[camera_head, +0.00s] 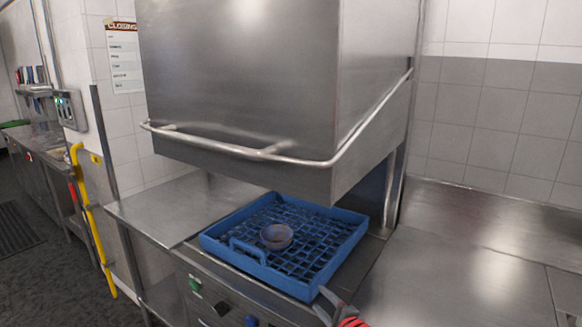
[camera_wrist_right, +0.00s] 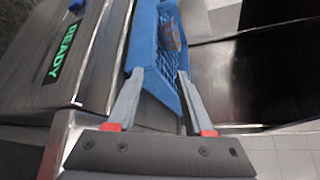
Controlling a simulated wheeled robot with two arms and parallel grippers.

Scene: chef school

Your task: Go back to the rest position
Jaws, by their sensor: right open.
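My right gripper (camera_head: 332,302) is at the bottom edge of the head view, just in front of the near right corner of the blue dish rack. In the right wrist view the right gripper (camera_wrist_right: 160,85) is open, with nothing between its fingers. The blue rack (camera_head: 340,258) lies under the raised dishwasher hood, and it also shows beyond the fingers in the right wrist view (camera_wrist_right: 142,40). A small bowl (camera_head: 277,236) sits in the rack, apart from the gripper; it also shows in the right wrist view (camera_wrist_right: 170,36). My left gripper is not in view.
The steel hood (camera_head: 250,85) with its bar handle (camera_head: 265,153) hangs above the rack. Steel counter (camera_head: 450,275) lies bare to the right, and a smaller bare steel surface (camera_head: 165,210) to the left. A yellow pole (camera_head: 90,220) stands at far left beside open floor.

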